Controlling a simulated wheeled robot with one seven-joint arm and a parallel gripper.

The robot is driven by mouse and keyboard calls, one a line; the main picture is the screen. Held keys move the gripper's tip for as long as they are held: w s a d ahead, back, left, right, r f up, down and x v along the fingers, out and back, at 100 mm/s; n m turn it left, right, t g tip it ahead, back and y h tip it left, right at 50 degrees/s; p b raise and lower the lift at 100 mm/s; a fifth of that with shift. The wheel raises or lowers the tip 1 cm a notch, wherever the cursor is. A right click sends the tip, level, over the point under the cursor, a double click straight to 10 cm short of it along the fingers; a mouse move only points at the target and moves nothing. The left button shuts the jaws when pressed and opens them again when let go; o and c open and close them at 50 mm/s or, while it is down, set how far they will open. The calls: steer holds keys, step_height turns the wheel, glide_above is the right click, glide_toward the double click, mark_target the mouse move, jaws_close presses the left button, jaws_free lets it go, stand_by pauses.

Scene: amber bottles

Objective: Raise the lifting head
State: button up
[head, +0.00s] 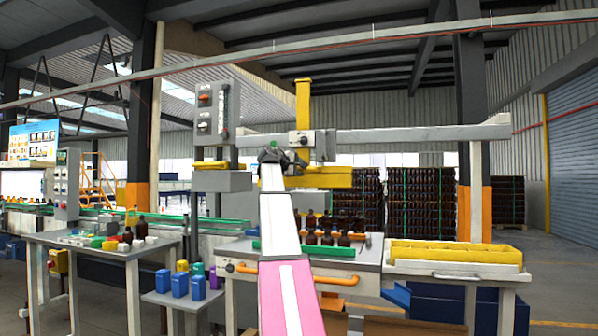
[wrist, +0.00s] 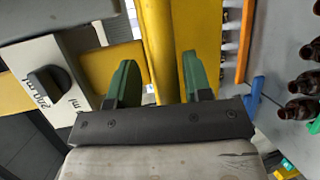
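The lifting head is a yellow assembly on a beam, with a yellow upright post (head: 303,98) and a wide yellow lower bar (head: 325,179). My gripper (head: 287,163) is in front of it in the head view, partly covering its left part. In the wrist view the two green fingers of my gripper (wrist: 160,85) stand apart. A yellow part (wrist: 165,40) of the head lies beyond and between them, and the right finger overlaps it. I see no clear contact. A dark knob (wrist: 46,83) on a light box marked "200 ml" is left of the fingers.
Amber bottles (head: 327,224) stand on the bench below the head; several show at the right of the wrist view (wrist: 303,108). A yellow tray (head: 455,254) is on the right, a grey control box (head: 216,112) on the left. A side table (head: 182,297) holds coloured containers.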

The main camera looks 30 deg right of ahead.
steer(key=shift+f, duration=0.1)
steer(key=v, duration=1)
steer(key=shift+a, duration=0.35)
steer(key=w+a+f+y, duration=0.1)
steer(key=a+f+y, duration=0.3)
steer(key=f, duration=1.2)
steer(key=a+f+y, duration=0.1)
steer(key=a+f, duration=0.5)
steer(key=f, duration=1)
steer(key=w+a+f+y, duration=0.1)
steer(key=a+f+y, duration=0.35)
steer(key=f, duration=1.05)
steer(key=s+a+f+m+g+y, duration=0.1)
steer(key=s+a+f+y, duration=0.1)
steer(key=s+a+f, duration=0.4)
steer(key=s+a+f+m+g+y, duration=0.1)
steer(key=s+a+f, duration=0.6)
steer(key=f, duration=0.9)
steer(key=s+a+f+m+g+y, duration=0.2)
steer(key=s+a+f+g, duration=0.1)
steer(key=s+a+f, duration=0.4)
steer(key=s+f, duration=0.3)
steer(key=f, duration=0.1)
steer(key=shift+s+f+y, duration=0.35)
